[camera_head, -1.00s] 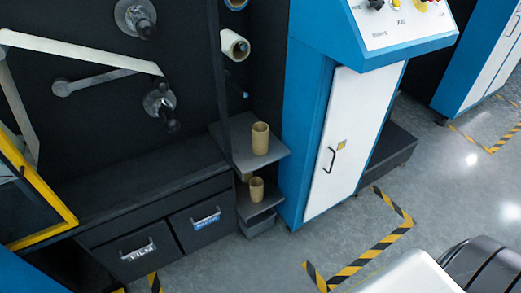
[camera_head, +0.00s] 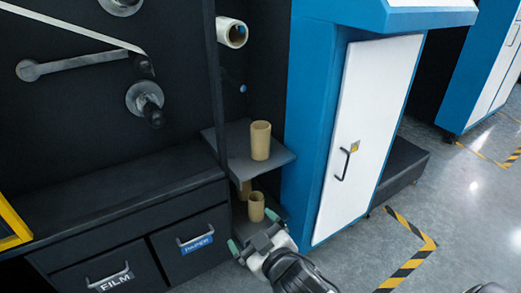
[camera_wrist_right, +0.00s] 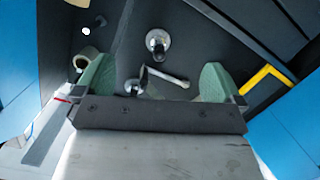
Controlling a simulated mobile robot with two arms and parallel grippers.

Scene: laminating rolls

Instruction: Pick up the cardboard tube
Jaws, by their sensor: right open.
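One tan cardboard tube (camera_head: 260,141) stands upright on the upper grey shelf (camera_head: 277,161) in the head view. A shorter-looking tube (camera_head: 256,207) stands on the lower shelf, and a tan piece (camera_head: 243,191) shows partly behind it under the upper shelf. My right gripper (camera_head: 252,232) is open, with green finger pads, just in front of and below the lower tube. It appears empty. In the right wrist view the open fingers (camera_wrist_right: 156,80) have no tube between them, and I make out no tube there. My left gripper is not in view.
The blue cabinet with a white door (camera_head: 365,130) stands right beside the shelves. Black drawers (camera_head: 190,240) are at the left. A white roll (camera_head: 232,33) sticks out above the shelves. Striped floor tape (camera_head: 410,262) marks open floor at the right.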

